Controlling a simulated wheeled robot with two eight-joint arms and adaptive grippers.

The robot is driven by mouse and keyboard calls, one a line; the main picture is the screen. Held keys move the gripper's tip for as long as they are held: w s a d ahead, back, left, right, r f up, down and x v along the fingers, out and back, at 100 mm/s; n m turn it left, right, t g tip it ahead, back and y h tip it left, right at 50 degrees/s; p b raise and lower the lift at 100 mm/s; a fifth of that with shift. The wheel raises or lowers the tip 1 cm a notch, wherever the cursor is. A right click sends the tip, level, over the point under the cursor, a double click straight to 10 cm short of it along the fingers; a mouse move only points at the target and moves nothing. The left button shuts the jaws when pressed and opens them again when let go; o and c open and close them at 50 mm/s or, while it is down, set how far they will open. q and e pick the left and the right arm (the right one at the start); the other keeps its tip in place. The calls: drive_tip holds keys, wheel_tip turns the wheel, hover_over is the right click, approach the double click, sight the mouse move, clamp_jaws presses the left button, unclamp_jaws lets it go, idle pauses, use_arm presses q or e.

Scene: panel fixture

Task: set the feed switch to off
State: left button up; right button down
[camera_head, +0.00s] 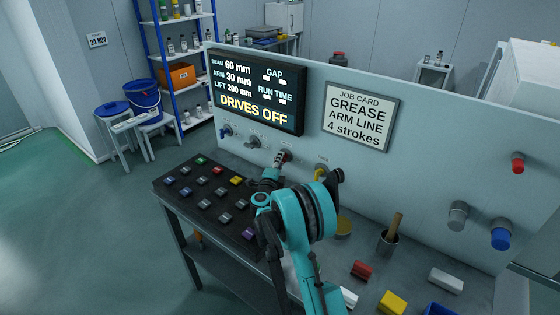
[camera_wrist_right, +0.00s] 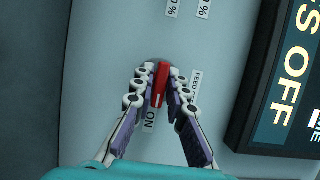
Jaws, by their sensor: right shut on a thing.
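The feed switch is a red lever knob (camera_wrist_right: 161,84) on the panel, with a FEED label (camera_wrist_right: 196,80) beside it and an ON label (camera_wrist_right: 150,118) near its lower end in the right wrist view. A pale mark shows at the knob's end on the ON side. My right gripper (camera_wrist_right: 161,88) is shut on the knob, one finger on each side. In the head view my right gripper (camera_head: 280,160) reaches the panel below the display and hides most of the switch. My left gripper is not in view.
The display (camera_head: 255,92) reads DRIVES OFF. Other panel controls include a yellow one (camera_head: 321,172) to the right and grey knobs to the left. A button board (camera_head: 210,198) lies in front.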

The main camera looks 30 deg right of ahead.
drive_tip(key=n+g+y+p, duration=0.1)
drive_tip(key=n+p, duration=0.1)
drive_tip(key=n, duration=0.2)
drive_tip(key=shift+g, duration=0.4)
drive_tip(key=n+g+p, duration=0.1)
drive_tip(key=n+g, duration=0.1)
drive_tip(key=n, duration=0.2)
drive_tip(key=shift+p, duration=0.4)
drive_tip(key=n+g, duration=0.2)
drive_tip(key=shift+n+p, duration=0.4)
drive_tip(key=shift+n+g+h, duration=0.3)
drive_tip(key=shift+n+g, duration=0.6)
drive_tip(key=shift+n, duration=0.4)
drive_tip(key=c, duration=1.6)
unclamp_jaws()
drive_tip(key=shift+a, duration=0.1)
